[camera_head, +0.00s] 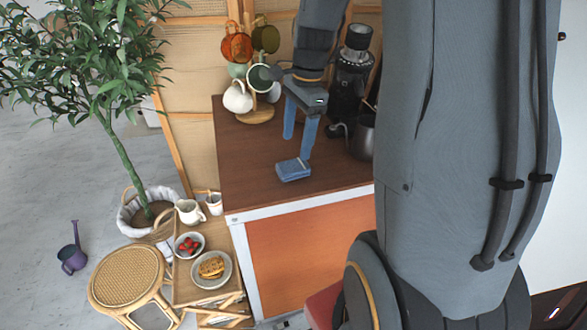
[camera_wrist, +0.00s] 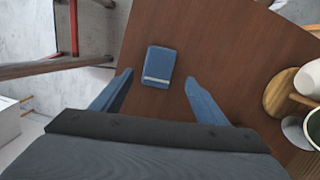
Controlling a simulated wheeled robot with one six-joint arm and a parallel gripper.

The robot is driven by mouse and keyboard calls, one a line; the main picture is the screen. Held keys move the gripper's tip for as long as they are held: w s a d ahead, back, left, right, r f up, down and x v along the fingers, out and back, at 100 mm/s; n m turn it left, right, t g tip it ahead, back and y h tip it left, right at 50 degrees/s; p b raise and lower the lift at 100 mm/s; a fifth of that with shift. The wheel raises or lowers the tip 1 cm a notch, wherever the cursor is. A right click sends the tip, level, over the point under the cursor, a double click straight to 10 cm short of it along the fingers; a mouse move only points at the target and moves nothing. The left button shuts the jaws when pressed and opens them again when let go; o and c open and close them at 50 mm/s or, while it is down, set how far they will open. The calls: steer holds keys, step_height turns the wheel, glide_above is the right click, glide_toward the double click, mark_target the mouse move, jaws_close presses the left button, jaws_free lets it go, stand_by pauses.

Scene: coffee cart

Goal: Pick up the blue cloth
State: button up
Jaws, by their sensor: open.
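The blue cloth (camera_head: 293,170) lies folded on the brown cart top, near its front edge. In the wrist view the cloth (camera_wrist: 159,64) is a small blue rectangle with a pale stripe along one end. My gripper (camera_head: 299,138) is open above the cart top, with its two blue fingers pointing down. In the wrist view my gripper (camera_wrist: 158,82) has its fingers apart, one to each side of the cloth's near end, with gaps on both sides. The cloth is not held. In the head view one fingertip is close to the cloth's upper right; I cannot tell if it touches.
On the brown cart top (camera_head: 245,165), a mug stand with several mugs (camera_head: 238,97) is at the back left. A dark grinder (camera_head: 350,75) and a metal pitcher (camera_head: 363,136) stand right of my gripper. The cart top left of the cloth is clear.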

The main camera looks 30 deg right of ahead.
mark_target(294, 165)
steer(key=shift+w+d+f+m, duration=0.1)
steer(key=shift+w+d+m, duration=0.1)
steer(key=shift+d+m, duration=0.15)
steer(key=shift+f, duration=0.3)
steer(key=shift+s+a+f+p, duration=0.1)
steer(key=shift+a+f+p, duration=0.25)
steer(key=shift+f, duration=0.8)
steer(key=shift+a+f+p, duration=0.15)
steer(key=shift+f+p, duration=0.35)
steer(key=shift+f, duration=0.6)
steer(key=shift+s+a+f+p, duration=0.1)
steer(key=shift+a+f+p, duration=0.25)
steer(key=shift+f, duration=0.8)
steer(key=shift+d+f, duration=0.1)
steer(key=shift+f, duration=0.05)
steer(key=c, duration=1.1)
steer(key=shift+c, duration=0.2)
